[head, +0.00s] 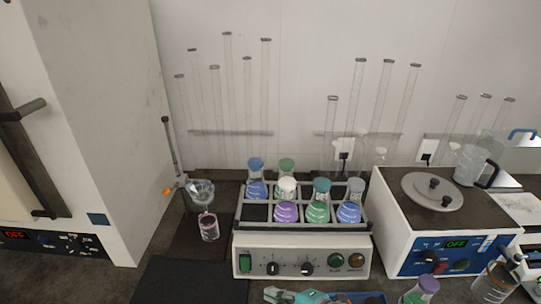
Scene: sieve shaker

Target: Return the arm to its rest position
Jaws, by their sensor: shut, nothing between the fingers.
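My arm and my gripper do not show in the head view, so where the gripper is cannot be seen. The shaker (301,261) stands at the middle of the bench with a green switch, knobs and round buttons on its front. Its rack holds several stoppered flasks of coloured liquid, among them a purple one (286,211), a green one (318,211) and a blue one (349,212). A front-left slot (256,213) in the rack looks empty.
A tall white oven (96,120) stands at the left. A white-and-blue bath (440,255) with a round lid (432,192) stands at the right. A purple-stoppered flask (421,292) and a beaker (493,285) stand at the front right. A funnel (201,190) hangs over a small beaker (208,228).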

